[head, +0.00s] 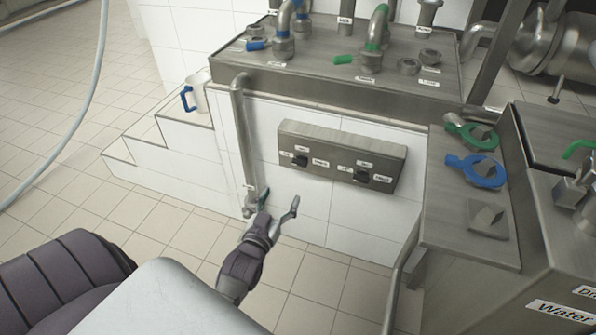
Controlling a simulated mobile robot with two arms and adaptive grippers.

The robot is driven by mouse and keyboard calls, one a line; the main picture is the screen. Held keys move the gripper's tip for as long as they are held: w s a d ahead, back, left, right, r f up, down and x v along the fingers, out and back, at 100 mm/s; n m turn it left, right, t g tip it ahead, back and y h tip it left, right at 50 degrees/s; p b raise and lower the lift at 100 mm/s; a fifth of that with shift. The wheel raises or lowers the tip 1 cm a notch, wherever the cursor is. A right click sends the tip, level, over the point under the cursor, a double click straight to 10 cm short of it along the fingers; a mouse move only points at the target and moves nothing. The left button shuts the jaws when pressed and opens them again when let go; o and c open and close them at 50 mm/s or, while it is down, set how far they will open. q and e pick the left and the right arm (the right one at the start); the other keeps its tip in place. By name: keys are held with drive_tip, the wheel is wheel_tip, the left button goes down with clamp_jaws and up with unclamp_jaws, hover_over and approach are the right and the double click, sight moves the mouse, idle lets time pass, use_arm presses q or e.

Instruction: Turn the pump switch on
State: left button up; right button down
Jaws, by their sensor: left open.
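A grey metal switch box (335,148) is fixed to the white tiled wall in the middle of the view. It has a left black knob (301,160) and a right black knob (361,175), each with small white labels around it. The labels are too small to read, so I cannot tell which knob is the pump switch. My left gripper (279,204) is open and empty, below and to the left of the box, and apart from both knobs in the picture. My right gripper is not in view.
A vertical metal pipe (240,130) with a green-handled valve stands left of the box, close to my left gripper in the picture. A steel counter (440,220) with green and blue ring-handled tools juts out at right. A mug (196,95) stands on tiled steps.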

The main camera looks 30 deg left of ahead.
sight(298, 165)
use_arm(q)
drive_tip(key=b+x, duration=0.2)
drive_tip(key=x, duration=0.9)
drive_tip(key=shift+w, duration=0.15)
drive_tip(key=shift+w+b, duration=0.35)
drive_tip(key=shift+w, duration=0.1)
drive_tip(key=shift+w+a, duration=0.2)
drive_tip(key=shift+w, duration=0.35)
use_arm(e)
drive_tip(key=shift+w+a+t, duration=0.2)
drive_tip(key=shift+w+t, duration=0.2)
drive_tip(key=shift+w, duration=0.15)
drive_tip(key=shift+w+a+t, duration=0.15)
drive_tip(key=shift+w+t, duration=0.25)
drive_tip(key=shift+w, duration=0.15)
